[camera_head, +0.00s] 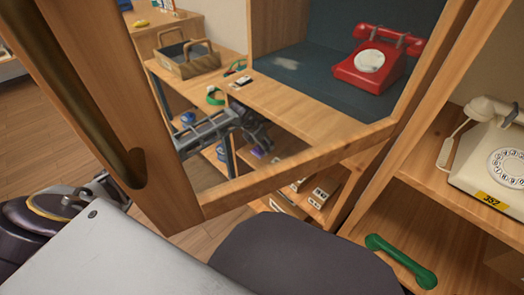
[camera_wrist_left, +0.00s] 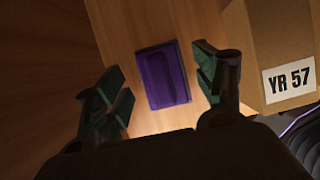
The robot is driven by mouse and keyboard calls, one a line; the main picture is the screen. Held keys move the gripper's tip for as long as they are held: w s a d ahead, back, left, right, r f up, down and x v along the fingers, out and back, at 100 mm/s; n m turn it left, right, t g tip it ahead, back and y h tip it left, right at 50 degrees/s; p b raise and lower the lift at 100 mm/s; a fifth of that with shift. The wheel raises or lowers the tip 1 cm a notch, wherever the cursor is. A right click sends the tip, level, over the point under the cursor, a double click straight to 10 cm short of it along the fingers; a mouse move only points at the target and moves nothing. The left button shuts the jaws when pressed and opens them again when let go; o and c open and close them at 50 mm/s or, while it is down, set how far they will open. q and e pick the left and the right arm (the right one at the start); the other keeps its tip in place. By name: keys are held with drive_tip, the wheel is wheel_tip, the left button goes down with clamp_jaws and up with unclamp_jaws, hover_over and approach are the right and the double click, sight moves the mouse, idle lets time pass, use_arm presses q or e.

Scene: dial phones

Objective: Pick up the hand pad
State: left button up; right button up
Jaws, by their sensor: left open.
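A flat purple rectangular object (camera_wrist_left: 163,76) lies on a wooden surface in the left wrist view. I cannot tell for sure whether it is the hand pad. My left gripper (camera_wrist_left: 160,86) is open, with one finger at each side of the purple object and nothing held. The fingers appear nearer the camera than the object, and I see no contact. In the head view a green telephone handset (camera_head: 400,262) lies on a lower wooden shelf at right. My right gripper is not in view.
A box labelled YR 57 (camera_wrist_left: 285,50) stands right of the left gripper. In the head view, a wood-framed door (camera_head: 165,150) crosses the left side. A red dial phone (camera_head: 375,62) and a cream dial phone (camera_head: 490,165) stand at right. A basket (camera_head: 187,60) sits behind.

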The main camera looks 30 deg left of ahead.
use_arm(q)
drive_tip(key=shift+w+f, duration=0.1)
drive_tip(key=shift+f, duration=0.25)
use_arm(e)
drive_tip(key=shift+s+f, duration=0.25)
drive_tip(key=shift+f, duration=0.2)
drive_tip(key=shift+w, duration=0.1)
use_arm(q)
drive_tip(key=c, duration=1.1)
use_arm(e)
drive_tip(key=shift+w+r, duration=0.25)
use_arm(q)
drive_tip(key=shift+r, duration=0.2)
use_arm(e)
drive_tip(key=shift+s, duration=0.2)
